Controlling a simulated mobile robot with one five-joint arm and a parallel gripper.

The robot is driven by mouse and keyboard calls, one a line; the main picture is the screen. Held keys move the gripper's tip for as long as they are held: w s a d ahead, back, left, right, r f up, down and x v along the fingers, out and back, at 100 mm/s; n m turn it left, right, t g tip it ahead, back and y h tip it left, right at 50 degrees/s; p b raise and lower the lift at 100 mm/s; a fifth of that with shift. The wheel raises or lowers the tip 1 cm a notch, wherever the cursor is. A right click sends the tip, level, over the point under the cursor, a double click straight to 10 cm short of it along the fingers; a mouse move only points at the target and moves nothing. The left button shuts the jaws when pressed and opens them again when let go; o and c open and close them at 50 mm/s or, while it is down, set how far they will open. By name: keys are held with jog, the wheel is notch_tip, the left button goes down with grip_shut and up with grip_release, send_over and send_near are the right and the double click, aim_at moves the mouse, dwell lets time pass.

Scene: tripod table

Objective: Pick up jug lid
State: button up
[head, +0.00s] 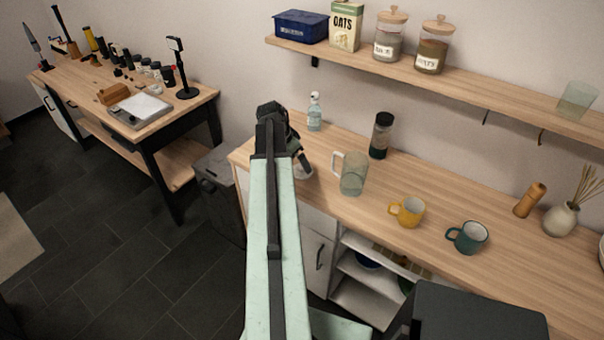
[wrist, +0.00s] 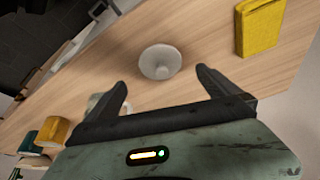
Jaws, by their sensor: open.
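The jug lid (wrist: 160,62) is a pale, round piece with a raised middle, lying on the wooden counter. It shows in the wrist view just beyond the space between my fingertips. In the head view only a pale edge of the lid (head: 304,174) shows under my gripper. My gripper (wrist: 162,80) is open and empty, above the counter, with one finger on either side of the lid's line. In the head view my gripper (head: 303,163) is partly hidden by my arm. The clear jug (head: 353,174) stands upright to the right of the lid, its top open.
A yellow mug (head: 411,213) and a teal mug (head: 470,238) stand farther right on the counter (head: 330,207). A dark-topped bottle (head: 381,135) and a spray bottle (head: 314,112) stand behind.

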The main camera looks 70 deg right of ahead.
aim_at(302, 169)
jog(key=b+x, duration=0.5)
jog(key=x, duration=0.1)
jog(key=shift+d+f, duration=0.2)
jog(key=shift+d, duration=0.1)
jog(key=shift+r, duration=0.2)
jog(key=c, duration=1.4)
